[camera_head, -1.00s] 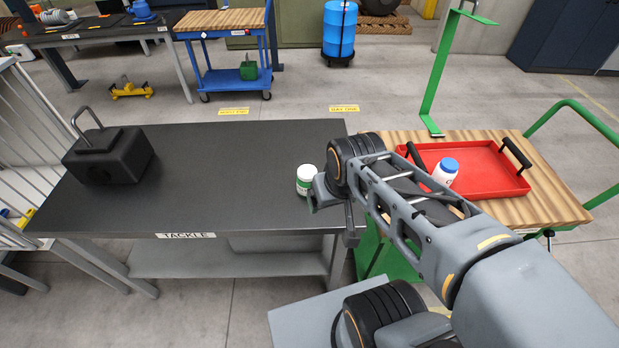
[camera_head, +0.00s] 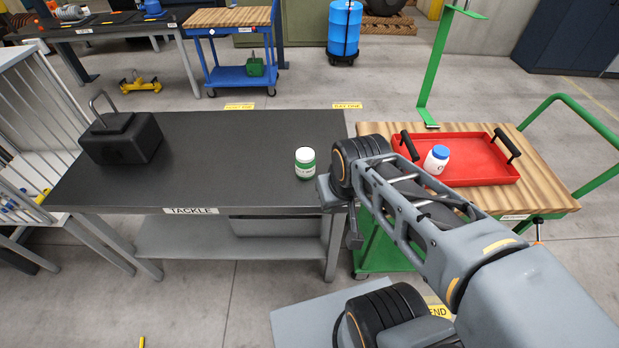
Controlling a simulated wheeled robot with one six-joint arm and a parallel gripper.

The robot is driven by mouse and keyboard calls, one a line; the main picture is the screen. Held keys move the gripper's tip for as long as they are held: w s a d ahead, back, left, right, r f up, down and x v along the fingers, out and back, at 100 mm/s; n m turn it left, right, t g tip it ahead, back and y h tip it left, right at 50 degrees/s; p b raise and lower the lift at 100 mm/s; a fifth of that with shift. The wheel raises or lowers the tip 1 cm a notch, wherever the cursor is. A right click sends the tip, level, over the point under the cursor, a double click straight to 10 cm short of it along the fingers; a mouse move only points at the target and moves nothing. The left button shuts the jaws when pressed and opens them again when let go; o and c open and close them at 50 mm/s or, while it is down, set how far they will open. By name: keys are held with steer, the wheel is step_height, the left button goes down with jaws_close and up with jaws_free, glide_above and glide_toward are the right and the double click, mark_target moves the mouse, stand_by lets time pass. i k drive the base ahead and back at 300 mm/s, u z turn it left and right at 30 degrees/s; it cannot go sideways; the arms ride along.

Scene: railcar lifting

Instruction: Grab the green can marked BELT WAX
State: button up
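A green can (camera_head: 305,165) with a white lid and a pale label stands upright on the dark tabletop near its right end. Its lettering is too small to read. My gripper (camera_head: 340,212) is at the end of my arm, just right of and below the can in the picture, by the table's right front corner. A gap shows between it and the can. The fingers are mostly hidden by the arm's end, so I cannot tell whether they are open or shut.
The dark table (camera_head: 220,150) labelled TACKLE also holds a black block with a handle (camera_head: 123,138) at left. Its middle is clear. At right, a green cart with a wooden top (camera_head: 545,190) carries a red tray (camera_head: 485,165) and a white bottle with a blue cap (camera_head: 437,160).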

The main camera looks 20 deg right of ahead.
mark_target(304, 172)
steer(key=u, duration=1.45)
steer(key=i, duration=0.6)
steer(key=z, duration=0.15)
